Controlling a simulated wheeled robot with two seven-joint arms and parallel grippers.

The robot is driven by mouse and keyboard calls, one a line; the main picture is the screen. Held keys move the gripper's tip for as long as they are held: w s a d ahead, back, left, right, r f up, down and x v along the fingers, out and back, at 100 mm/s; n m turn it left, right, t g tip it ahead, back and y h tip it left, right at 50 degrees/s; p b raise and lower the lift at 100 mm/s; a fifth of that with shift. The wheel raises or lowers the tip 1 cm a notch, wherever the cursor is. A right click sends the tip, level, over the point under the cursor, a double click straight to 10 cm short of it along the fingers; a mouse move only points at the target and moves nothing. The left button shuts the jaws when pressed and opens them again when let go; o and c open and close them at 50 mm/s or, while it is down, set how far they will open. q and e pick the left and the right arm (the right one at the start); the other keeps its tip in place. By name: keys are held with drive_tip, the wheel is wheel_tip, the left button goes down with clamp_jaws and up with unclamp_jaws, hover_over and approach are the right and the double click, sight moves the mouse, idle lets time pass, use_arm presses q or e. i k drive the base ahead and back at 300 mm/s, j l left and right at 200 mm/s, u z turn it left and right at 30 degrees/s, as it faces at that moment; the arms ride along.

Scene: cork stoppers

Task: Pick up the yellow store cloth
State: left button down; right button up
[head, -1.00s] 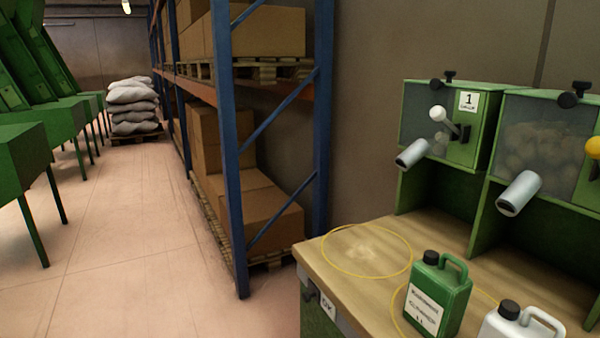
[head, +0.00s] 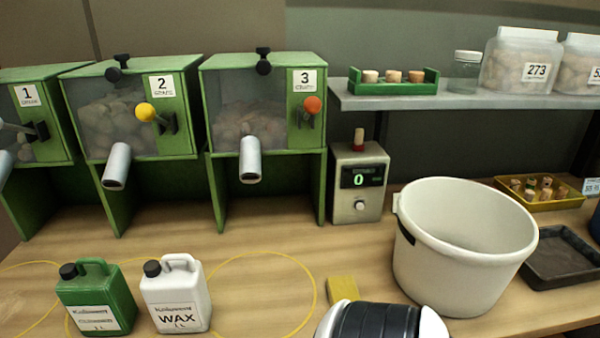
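A small yellow block-like thing (head: 342,288), which may be the folded yellow store cloth, lies on the wooden bench just left of the large white bucket (head: 462,262). Its lower edge is close to a white and black rounded part at the bottom of the view, which seems to be a part of my arm. I cannot tell for sure whether it is cloth. Neither of my grippers shows in the head view.
A green jug (head: 95,300) and a white wax jug (head: 176,298) stand at the front left. Green dispensers numbered 1 to 3 (head: 265,130) line the back. A grey counter box (head: 358,183), a dark tray (head: 562,257) and a yellow tray (head: 560,204) stand further right.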

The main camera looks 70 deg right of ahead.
sight(342, 287)
drive_tip(key=z, duration=2.45)
